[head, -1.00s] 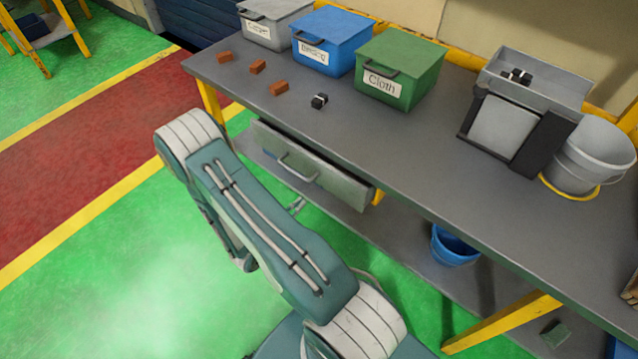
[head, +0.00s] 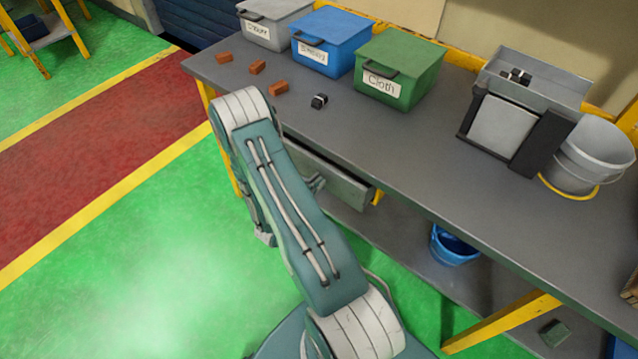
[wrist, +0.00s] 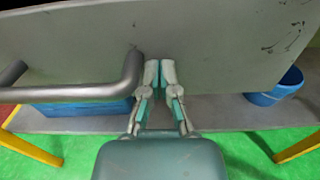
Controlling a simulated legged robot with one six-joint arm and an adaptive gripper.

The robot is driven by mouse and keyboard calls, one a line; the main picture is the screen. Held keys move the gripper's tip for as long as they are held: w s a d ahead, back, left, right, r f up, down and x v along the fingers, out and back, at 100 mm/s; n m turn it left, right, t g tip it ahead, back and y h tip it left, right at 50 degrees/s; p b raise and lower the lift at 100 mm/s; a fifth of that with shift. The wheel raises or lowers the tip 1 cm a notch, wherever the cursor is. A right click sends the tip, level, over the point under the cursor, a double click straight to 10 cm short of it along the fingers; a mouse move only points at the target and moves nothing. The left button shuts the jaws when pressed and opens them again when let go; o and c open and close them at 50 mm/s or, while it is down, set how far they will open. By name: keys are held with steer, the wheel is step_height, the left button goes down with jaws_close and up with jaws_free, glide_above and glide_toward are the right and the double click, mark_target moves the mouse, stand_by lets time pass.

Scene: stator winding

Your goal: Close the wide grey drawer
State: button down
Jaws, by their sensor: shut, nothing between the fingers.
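The wide grey drawer (head: 347,186) hangs under the workbench top, its front standing out a little from the bench edge in the head view. My arm covers its left part and most of its handle. In the wrist view the drawer front (wrist: 225,45) fills the top, with the bar handle (wrist: 90,90) at left. My gripper (wrist: 160,68) is shut and empty, its fingertips just right of the handle's right end. The fingertips are at or very close to the front; contact cannot be told.
On the workbench (head: 430,170) stand a grey bin (head: 272,25), a blue bin (head: 328,42), a green bin (head: 400,75), several small blocks, a grey tray unit (head: 520,105) and a grey bucket (head: 590,160). A blue bucket (head: 452,247) stands on the lower shelf.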

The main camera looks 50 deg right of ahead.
mark_target(328, 175)
steer(key=d, duration=0.4)
steer(key=shift+w, duration=0.15)
steer(key=shift+d, duration=0.15)
steer(key=shift+d+r, duration=0.1)
steer(key=shift+w, duration=0.1)
steer(key=s+a, duration=0.1)
steer(key=a, duration=1.1)
steer(key=shift+f, duration=0.2)
